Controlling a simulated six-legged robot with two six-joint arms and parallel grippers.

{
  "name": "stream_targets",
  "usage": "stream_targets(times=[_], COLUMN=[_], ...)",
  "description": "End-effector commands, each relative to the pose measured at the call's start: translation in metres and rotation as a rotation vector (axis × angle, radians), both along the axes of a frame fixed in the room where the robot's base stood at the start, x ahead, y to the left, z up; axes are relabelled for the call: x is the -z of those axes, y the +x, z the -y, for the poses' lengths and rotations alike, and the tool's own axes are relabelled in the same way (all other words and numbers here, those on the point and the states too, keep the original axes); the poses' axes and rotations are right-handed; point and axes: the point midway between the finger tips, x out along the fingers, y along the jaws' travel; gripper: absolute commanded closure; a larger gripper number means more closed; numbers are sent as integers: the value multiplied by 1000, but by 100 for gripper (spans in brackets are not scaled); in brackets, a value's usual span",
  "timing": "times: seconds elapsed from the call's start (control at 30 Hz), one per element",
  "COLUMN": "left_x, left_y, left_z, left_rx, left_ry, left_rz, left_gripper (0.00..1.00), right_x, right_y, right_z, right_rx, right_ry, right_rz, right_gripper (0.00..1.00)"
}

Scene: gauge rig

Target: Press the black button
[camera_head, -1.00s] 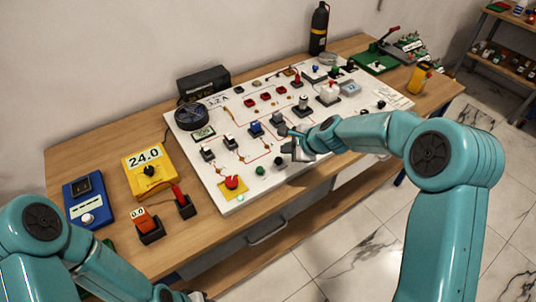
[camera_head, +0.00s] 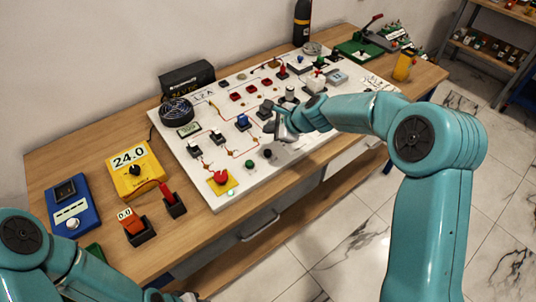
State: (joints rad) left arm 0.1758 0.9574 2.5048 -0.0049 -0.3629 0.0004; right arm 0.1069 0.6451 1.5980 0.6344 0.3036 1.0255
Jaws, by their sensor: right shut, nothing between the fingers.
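A small black button (camera_head: 267,154) sits on the near edge of the white panel (camera_head: 305,144), just right of a green button (camera_head: 249,164). My right gripper (camera_head: 272,122) is shut and empty. In the picture it is above and slightly right of the black button, over the middle of the panel, apart from the button. Its exact height over the panel is hard to tell. My left arm is low at the bottom left; only a sliver of what seems its gripper (camera_head: 188,297) shows at the bottom edge.
A red button on a yellow plate (camera_head: 221,181) is left of the green button. Several switches and knobs stand on the panel around my right gripper, including a blue one (camera_head: 242,121). A yellow meter (camera_head: 135,171) and a blue box (camera_head: 73,205) stand on the wooden table at left.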

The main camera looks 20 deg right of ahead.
Motion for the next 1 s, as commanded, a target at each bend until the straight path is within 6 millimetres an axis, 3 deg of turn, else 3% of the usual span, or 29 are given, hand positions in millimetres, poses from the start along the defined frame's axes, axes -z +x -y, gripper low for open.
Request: stream_targets(times=[0.1,0.4,1.0], left_x=[24,62,64], left_y=[0,0,0], left_z=[0,0,0], left_rx=[0,0,0], left_ry=[0,0,0], left_rz=[0,0,0], left_gripper=[54,54,54], right_x=[25,64,67], right_y=[1,1,1], right_z=[-2,-2,-1], right_rx=[-2,-1,-2], right_ry=[0,1,0], right_rz=[-1,-1,0], right_gripper=[100,100,100])
